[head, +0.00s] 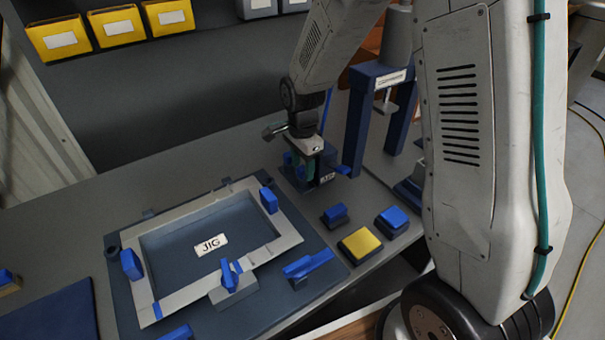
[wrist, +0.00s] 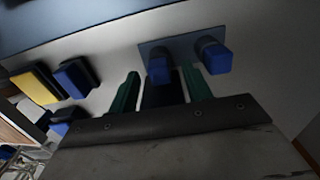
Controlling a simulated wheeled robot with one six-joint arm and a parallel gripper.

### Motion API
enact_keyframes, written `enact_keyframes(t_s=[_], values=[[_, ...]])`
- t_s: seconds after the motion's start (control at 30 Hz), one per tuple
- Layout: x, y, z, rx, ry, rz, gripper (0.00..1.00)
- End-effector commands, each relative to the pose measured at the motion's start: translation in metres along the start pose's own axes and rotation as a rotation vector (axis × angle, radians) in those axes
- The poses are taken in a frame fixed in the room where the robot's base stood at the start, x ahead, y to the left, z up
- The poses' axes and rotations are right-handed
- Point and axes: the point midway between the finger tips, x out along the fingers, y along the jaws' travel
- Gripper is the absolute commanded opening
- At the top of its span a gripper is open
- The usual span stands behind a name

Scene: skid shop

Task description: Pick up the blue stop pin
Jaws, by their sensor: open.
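Two blue stop pins stand side by side on a blue-grey plate (wrist: 185,45) in the wrist view. One pin (wrist: 159,70) is in line with the gap between my fingers; the other pin (wrist: 216,58) stands outside the right finger. My gripper (wrist: 163,84) has green fingers, spread open, one on either side of the first pin. I cannot tell how deep that pin sits between them. In the head view my gripper (head: 307,167) points down over the small labelled holder behind the jig, largely hiding the pins.
The jig frame (head: 180,290) with blue clamps lies left of my gripper. A yellow block (head: 361,246) and blue blocks (head: 392,220) sit in front of it. A blue press frame (head: 357,125) stands close on the right. Yellow bins (head: 117,27) hang at the back.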

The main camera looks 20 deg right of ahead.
Motion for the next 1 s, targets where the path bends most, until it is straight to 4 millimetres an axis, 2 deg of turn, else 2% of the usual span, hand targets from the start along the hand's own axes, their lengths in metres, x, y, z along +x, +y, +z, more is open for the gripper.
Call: enact_keyframes(t_s=[0.27, 0.3, 0.4, 0.47, 0.8, 1.0], values=[[0.005, 0.000, 0.000, -0.001, 0.000, -0.001, 0.49], [0.005, 0.000, 0.000, -0.001, 0.000, -0.001, 0.44], [0.005, 0.000, 0.000, -0.001, 0.000, -0.001, 0.16], [0.004, 0.000, 0.000, -0.001, 0.000, -0.001, 0.01], [0.003, 0.000, 0.000, -0.001, 0.000, -0.002, 0.01], [-0.012, -0.001, 0.000, -0.001, 0.001, -0.004, 0.01]])
